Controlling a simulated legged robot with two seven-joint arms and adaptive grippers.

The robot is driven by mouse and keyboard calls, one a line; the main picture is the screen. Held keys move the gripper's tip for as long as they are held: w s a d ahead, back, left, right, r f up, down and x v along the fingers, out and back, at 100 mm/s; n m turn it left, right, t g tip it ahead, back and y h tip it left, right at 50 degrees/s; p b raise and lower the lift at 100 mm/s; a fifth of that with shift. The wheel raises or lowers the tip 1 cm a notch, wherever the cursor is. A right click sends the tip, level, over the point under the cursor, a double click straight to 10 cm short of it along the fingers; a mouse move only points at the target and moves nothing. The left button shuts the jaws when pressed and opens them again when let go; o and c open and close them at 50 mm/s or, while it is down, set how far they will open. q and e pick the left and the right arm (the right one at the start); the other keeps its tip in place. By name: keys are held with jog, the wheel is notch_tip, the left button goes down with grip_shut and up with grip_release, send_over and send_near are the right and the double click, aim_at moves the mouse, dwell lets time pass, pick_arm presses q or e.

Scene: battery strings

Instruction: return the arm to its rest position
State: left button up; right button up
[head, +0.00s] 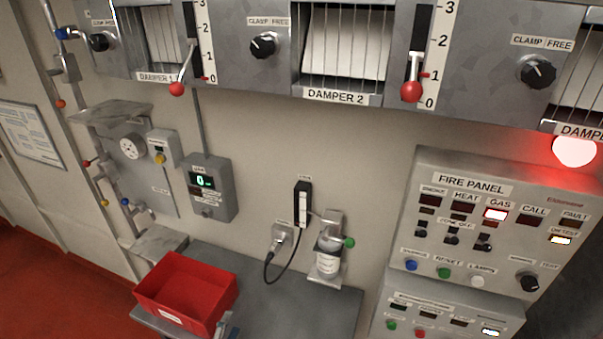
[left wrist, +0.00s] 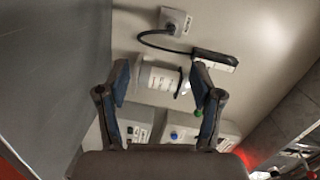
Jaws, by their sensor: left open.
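My left gripper (head: 227,325) shows only as a small blue-grey part at the bottom edge of the head view, just right of the red bin's front corner. In the left wrist view my left gripper (left wrist: 160,84) is open, with its two blue-padded fingers apart and nothing held between them. The white bottle (left wrist: 160,78) on its wall bracket appears beyond the gap between the fingers. The bottle also shows in the head view (head: 328,262), well apart from the gripper. My right gripper is in neither view.
A red bin (head: 168,309) stands on the grey shelf (head: 300,305). A cable joins a wall socket (head: 283,237) to a black handheld unit (head: 303,205). The fire panel (head: 425,190) is at right, with the GAS light lit. Damper levers (head: 411,92) jut out above.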

pick_arm(q)
jog(key=s+a+f+n+g+y, duration=0.45)
jog(key=s+f+n+g, duration=0.25)
jog(key=s+f+n, duration=0.4)
jog(key=s+d+f+n+g, duration=0.1)
jog(key=s+d+n+g, duration=0.15)
jog(key=s, duration=0.45)
jog(key=s+d+f+n+g, duration=0.1)
jog(key=s+n+g, duration=0.3)
jog(key=s, duration=0.2)
notch_tip(320, 180, down, 29)
jog(key=s+b, duration=0.2)
jog(key=b, duration=0.1)
jog(key=s+a+f+g+b, duration=0.2)
jog(key=s+a+f, duration=0.1)
jog(key=s+f, duration=1.4)
jog(key=shift+s+a+f+m, duration=0.2)
jog(key=shift+s+f+m, duration=0.2)
jog(key=shift+f, duration=0.4)
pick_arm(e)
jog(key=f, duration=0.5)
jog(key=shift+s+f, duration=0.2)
